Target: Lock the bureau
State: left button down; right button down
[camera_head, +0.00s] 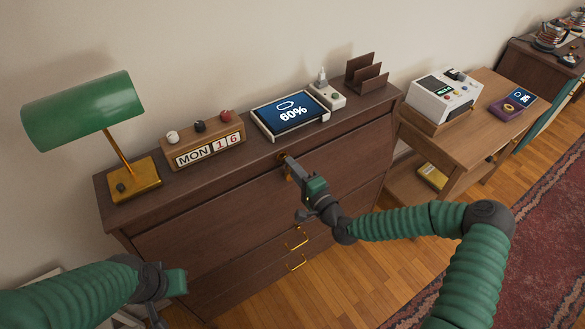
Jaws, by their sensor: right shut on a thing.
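The bureau (190,215) is dark brown wood and stands against the wall, its front panel closed. My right gripper (287,162) is at the upper middle of the bureau's front, just below the top edge. It is shut on a small brass key (288,177) at the front panel. The gripper's fingers hide most of the key and the lock, so how far the key is turned cannot be told. My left gripper (158,312) is low at the left, in front of the bureau and apart from it. Its fingertips are too unclear to judge.
On the bureau top stand a green lamp (85,112), a date block (205,147), a tablet showing 60% (290,112), a white socket box (327,95) and a brown letter rack (367,77). Brass drawer handles (296,240) stick out below. A side desk (490,122) stands at right.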

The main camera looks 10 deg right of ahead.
jog(key=shift+s+f, duration=0.1)
jog(key=shift+f, duration=0.2)
